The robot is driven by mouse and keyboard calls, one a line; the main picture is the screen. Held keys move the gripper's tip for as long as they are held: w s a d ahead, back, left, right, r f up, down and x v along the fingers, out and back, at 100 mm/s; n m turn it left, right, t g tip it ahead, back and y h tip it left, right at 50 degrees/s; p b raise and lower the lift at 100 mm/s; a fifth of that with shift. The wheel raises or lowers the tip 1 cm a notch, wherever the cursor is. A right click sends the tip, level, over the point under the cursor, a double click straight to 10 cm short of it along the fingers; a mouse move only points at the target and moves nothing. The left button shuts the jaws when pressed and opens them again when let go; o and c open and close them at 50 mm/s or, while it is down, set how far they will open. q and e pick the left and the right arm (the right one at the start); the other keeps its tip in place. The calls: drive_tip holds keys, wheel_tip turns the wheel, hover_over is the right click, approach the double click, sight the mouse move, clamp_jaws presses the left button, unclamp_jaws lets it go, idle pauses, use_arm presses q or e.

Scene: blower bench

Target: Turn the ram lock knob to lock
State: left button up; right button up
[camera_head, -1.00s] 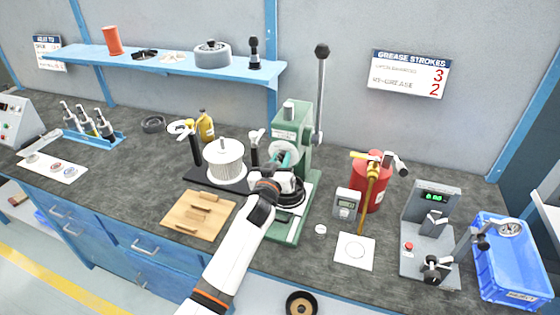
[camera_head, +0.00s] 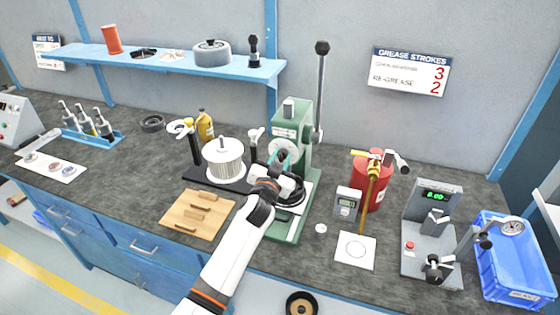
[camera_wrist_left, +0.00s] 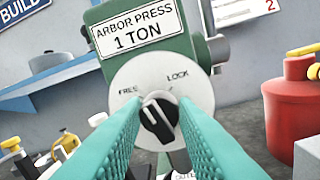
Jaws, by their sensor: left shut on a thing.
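The green arbor press (camera_head: 292,125) stands at the middle of the bench. In the left wrist view its white dial plate (camera_wrist_left: 190,84) reads FREE at the left and LOCK at the right. The black ram lock knob (camera_wrist_left: 159,122) sits at the centre of the plate, its white mark pointing up and slightly left, between the two words. My left gripper (camera_head: 281,165) is at the front of the press. Its teal fingers are shut on the knob, one on each side, and cover the lower part of the plate. My right gripper is not in view.
A white finned part (camera_head: 224,163) on a black stand and a wooden board (camera_head: 181,218) are left of the press. A red canister (camera_head: 374,202), a grey meter station (camera_head: 414,267) and a blue crate (camera_head: 518,288) are to the right. The press lever (camera_head: 320,95) stands upright.

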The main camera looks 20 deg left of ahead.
use_arm(q)
drive_tip(key=m, duration=0.6)
drive_tip(key=shift+m+b, duration=0.3)
drive_tip(key=shift+m, duration=0.1)
drive_tip(key=m+h, duration=0.1)
drive_tip(key=m, duration=0.4)
drive_tip(key=shift+f+m, duration=0.1)
drive_tip(key=shift+m, duration=0.3)
drive_tip(key=o, duration=1)
drive_tip(key=s+b, duration=0.1)
drive_tip(key=s, duration=1.1)
drive_tip(key=shift+a+f, duration=0.2)
drive_tip(key=shift+f, duration=0.15)
